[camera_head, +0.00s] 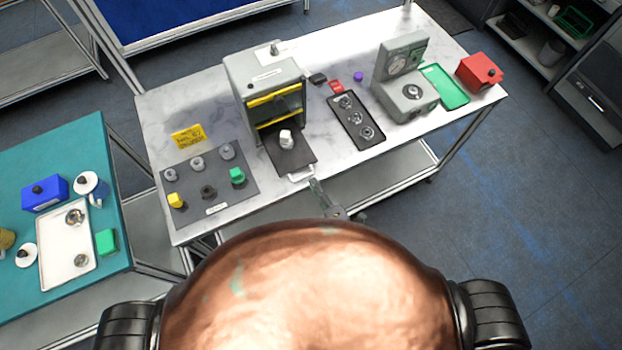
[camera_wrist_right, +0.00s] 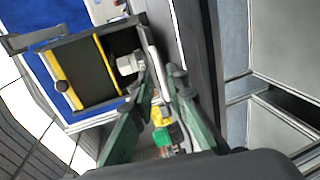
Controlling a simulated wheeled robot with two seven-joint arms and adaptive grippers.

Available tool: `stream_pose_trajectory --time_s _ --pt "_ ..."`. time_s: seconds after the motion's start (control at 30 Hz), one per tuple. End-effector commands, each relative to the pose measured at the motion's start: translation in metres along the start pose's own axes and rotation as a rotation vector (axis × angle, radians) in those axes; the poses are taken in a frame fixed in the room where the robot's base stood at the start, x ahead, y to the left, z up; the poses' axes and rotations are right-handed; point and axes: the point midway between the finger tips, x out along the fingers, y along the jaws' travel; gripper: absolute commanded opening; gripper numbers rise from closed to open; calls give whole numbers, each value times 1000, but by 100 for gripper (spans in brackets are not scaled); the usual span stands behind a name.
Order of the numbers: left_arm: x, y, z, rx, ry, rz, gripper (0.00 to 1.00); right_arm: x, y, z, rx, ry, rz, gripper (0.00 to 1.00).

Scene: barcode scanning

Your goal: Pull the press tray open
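The press (camera_head: 265,85) is a grey box with yellow-black stripes round its opening. Its dark tray (camera_head: 300,157) sticks out of the front and carries a light grey part (camera_head: 287,139). The tray's pale handle (camera_head: 301,174) is at the table's front edge. My right gripper (camera_head: 315,185) is just off the handle's right end. In the right wrist view, its two green-grey fingers (camera_wrist_right: 160,75) stand apart, with a gap between them. The handle (camera_wrist_right: 153,62) shows between or very near the fingertips; contact is unclear. My left gripper is not in view.
Left of the press lies a dark mat (camera_head: 237,195) with several knobs. To the right are a black tray (camera_head: 357,132) of round parts, a grey machine (camera_head: 402,90), a green tray (camera_head: 449,88) and a red box (camera_head: 479,72). A teal table (camera_head: 85,150) stands at left.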

Motion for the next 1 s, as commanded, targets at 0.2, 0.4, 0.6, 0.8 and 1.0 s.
stream_pose_trajectory --time_s 0.2,0.4,0.6,0.8,1.0 --pt "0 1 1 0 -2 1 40 -47 -1 0 1 -1 -4 15" --pt "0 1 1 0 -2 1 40 -71 0 0 0 -1 -2 15" --pt "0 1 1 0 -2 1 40 -77 0 0 -1 0 0 15" --pt "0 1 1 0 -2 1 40 -77 0 0 -1 0 0 15" --pt "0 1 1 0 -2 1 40 -77 0 0 -1 0 -1 15"
